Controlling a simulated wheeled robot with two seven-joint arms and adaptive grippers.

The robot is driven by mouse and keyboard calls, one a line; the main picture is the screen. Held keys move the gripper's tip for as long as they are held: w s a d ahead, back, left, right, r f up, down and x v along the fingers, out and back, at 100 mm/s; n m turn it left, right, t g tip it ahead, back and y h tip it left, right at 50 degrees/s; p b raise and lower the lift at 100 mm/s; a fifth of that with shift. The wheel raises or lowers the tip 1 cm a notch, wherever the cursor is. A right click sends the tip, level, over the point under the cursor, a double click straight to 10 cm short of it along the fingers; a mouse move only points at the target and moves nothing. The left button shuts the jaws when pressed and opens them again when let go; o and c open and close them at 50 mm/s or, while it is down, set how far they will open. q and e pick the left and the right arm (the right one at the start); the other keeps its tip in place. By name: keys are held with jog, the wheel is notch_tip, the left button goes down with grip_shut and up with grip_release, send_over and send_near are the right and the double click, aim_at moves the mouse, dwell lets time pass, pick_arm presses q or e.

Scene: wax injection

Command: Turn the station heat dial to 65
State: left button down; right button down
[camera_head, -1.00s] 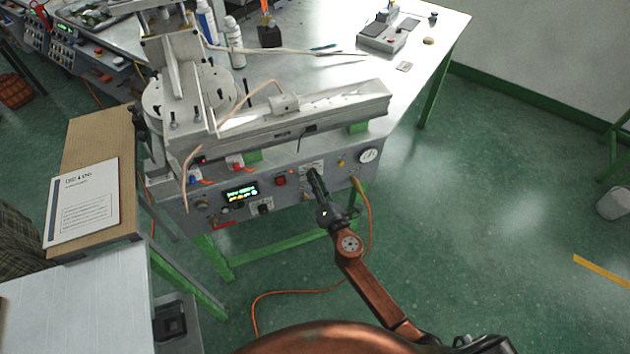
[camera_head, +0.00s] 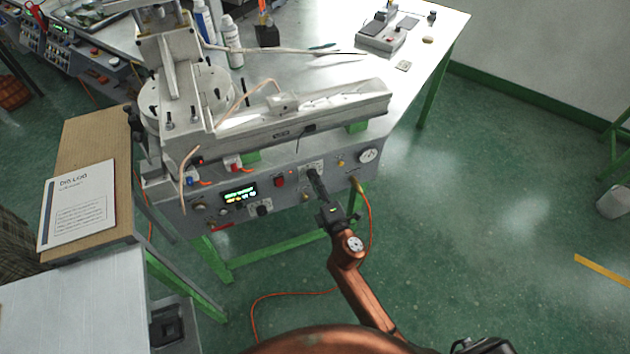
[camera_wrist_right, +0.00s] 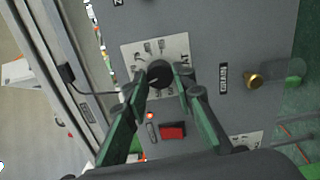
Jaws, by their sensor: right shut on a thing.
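The heat dial is a round black knob (camera_wrist_right: 160,74) on a pale marked plate (camera_wrist_right: 182,46) on the grey front panel in the right wrist view. My right gripper (camera_wrist_right: 160,80) is shut on the dial, with one green finger on each side of it. The scale markings are too small to read surely. In the head view my right gripper (camera_head: 316,180) reaches the panel, and its fingers mostly hide the dial. A lit display (camera_head: 239,194) with green and yellow characters sits left on the panel; its text is not legible. My left gripper is not in view.
A red switch (camera_head: 280,181) and a round gauge (camera_head: 368,155) flank the dial. A brass knob (camera_wrist_right: 254,81) is close by. An orange cable (camera_head: 369,225) hangs from the panel. The long grey machine (camera_head: 300,110) stands above.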

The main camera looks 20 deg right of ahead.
dwell(0.3)
jog(key=c, duration=1.6)
grip_release()
jog(key=s, duration=1.2)
jog(key=shift+d, duration=0.35)
